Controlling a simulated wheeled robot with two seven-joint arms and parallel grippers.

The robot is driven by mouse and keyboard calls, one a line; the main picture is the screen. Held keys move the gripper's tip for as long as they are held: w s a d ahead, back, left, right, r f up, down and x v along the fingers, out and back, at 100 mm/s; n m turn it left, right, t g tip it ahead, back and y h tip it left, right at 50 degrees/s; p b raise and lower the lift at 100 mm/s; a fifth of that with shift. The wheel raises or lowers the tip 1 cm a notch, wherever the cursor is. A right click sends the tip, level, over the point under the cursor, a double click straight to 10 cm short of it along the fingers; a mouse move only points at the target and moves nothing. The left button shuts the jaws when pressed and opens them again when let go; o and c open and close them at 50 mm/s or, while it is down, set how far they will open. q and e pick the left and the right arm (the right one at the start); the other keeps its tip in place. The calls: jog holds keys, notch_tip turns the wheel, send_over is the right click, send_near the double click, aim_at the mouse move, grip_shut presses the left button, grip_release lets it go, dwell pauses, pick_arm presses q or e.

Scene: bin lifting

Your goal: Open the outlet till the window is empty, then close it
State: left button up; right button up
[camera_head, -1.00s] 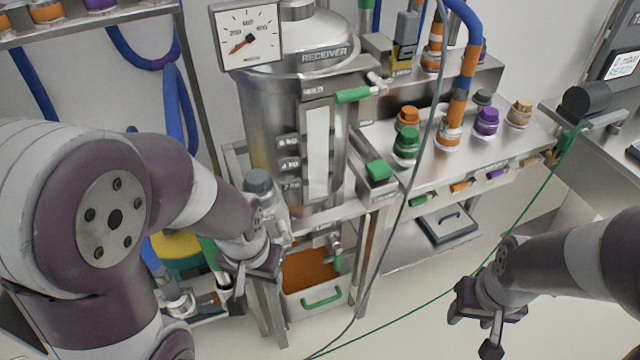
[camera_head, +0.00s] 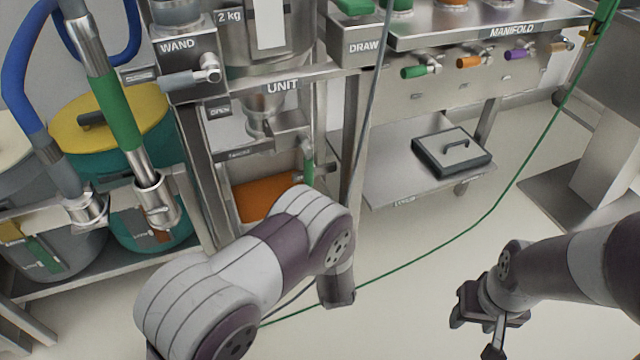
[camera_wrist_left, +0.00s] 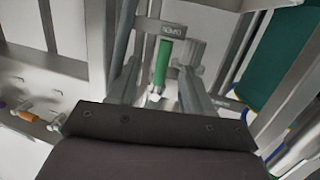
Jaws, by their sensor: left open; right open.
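The outlet's green lever (camera_head: 308,167) hangs upright below the hopper, at the right of its spout (camera_head: 262,122). The window (camera_head: 270,22) is a pale strip on the vessel, cut off by the top edge; its level cannot be read. My left gripper is hidden in the head view. In the left wrist view its open fingers (camera_wrist_left: 160,88) point toward a green handle (camera_wrist_left: 162,62), apparently the outlet lever, which shows between them. Touch cannot be judged. My right gripper (camera_head: 478,330) is open and empty at lower right.
The manifold (camera_head: 500,75) with coloured valve handles is at upper right. A yellow-lidded teal bin (camera_head: 125,125) and hoses stand left. A green cable (camera_head: 440,245) crosses the open floor.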

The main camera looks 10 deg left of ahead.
aim_at(309, 173)
pick_arm(q)
jog(key=shift+n+t+y, duration=0.3)
jog(key=shift+t+y, duration=0.4)
jog(key=w+a+r+b, duration=0.1)
jog(key=w+a+b, duration=0.1)
jog(key=w, duration=0.1)
jog(key=w+a+r+b, duration=0.1)
jog(key=w, duration=0.3)
jog(key=w+a+r+b, duration=0.1)
jog(key=w+a+b, duration=0.1)
jog(key=w, duration=0.2)
jog(key=shift+w+a+r+b, duration=0.15)
jog(key=shift+w+a+b, duration=0.1)
jog(key=shift+a+b, duration=0.1)
jog(key=shift+w+r, duration=0.1)
jog(key=shift+w, duration=0.15)
jog(key=shift+c, duration=0.4)
grip_shut()
